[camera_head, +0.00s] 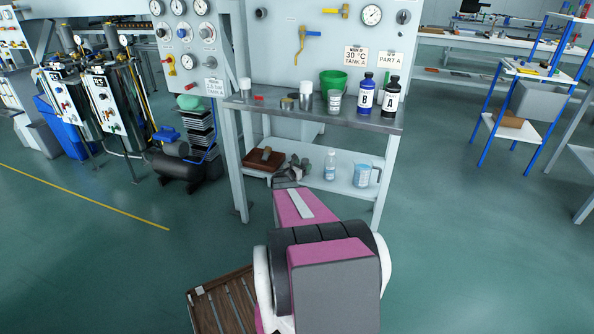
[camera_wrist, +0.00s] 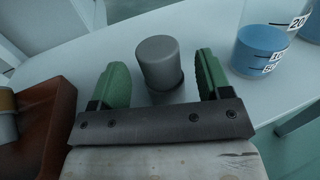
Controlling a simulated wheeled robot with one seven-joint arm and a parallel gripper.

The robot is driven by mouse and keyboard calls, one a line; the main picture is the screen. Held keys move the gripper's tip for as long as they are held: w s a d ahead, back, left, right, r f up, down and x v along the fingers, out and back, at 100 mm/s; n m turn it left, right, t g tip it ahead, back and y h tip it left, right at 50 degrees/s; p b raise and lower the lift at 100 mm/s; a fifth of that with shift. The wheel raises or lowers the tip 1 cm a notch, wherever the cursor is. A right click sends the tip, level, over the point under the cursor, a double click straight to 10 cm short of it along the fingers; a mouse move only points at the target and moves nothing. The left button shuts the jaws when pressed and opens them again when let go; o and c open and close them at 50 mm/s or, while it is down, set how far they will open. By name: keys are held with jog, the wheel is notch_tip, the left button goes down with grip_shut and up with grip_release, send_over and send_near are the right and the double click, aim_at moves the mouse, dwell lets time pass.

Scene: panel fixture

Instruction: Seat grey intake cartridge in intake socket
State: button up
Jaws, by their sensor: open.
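A grey cylinder (camera_wrist: 160,65), which looks like the grey intake cartridge, stands upright on the bench's lower shelf in the wrist view. My gripper (camera_wrist: 162,62) is open, with one green finger on each side of the cylinder in the picture. A gap shows between each finger and the cylinder. The cylinder's lower end is partly hidden by the gripper's dark crossbar. In the head view my gripper (camera_head: 297,168) reaches in at the lower shelf, and I cannot clearly separate the cylinder from the grey shapes there. I cannot pick out the intake socket in either view.
A beaker of blue liquid (camera_wrist: 262,50) stands close right of my gripper; a brown wooden box (camera_wrist: 45,125) is at the left. A clear bottle (camera_head: 330,165) also stands on the lower shelf (camera_head: 335,188). The bench top (camera_head: 310,115) overhangs this shelf. Gauges and valves are on the panel (camera_head: 290,50).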

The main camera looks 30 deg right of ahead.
jog(key=shift+x, duration=0.95)
jog(key=c, duration=1.1)
